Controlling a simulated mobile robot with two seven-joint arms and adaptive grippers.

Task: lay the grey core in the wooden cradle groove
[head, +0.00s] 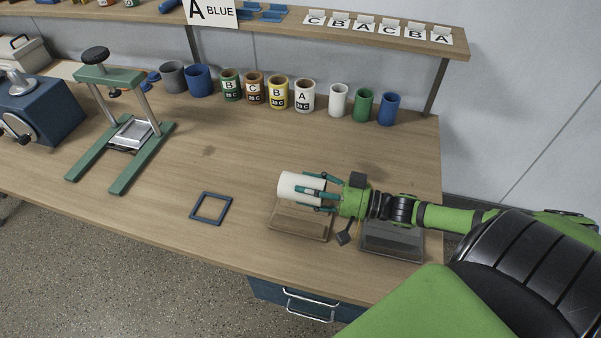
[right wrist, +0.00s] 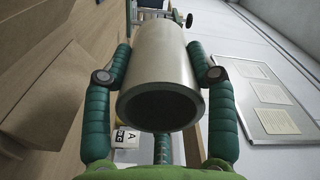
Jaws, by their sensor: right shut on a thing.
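The grey core (head: 291,186), a pale hollow cylinder, is held by my right gripper (head: 318,190). The fingers close around it from the right. In the right wrist view, the core (right wrist: 158,60) lies between the green fingers, its dark open end facing the camera. The wooden cradle (head: 296,226) sits on the table directly below the core in the head view. The core and gripper cover its back part and most of its groove. I cannot tell whether the core touches the cradle. My left gripper is not in view.
A dark grey block (head: 393,246) lies under my right forearm, with a small black tool (head: 346,233) beside it. A blue square frame (head: 210,223) lies left of the cradle. Several cups (head: 278,92) line the back. A green press (head: 120,130) stands farther left. The table's middle is clear.

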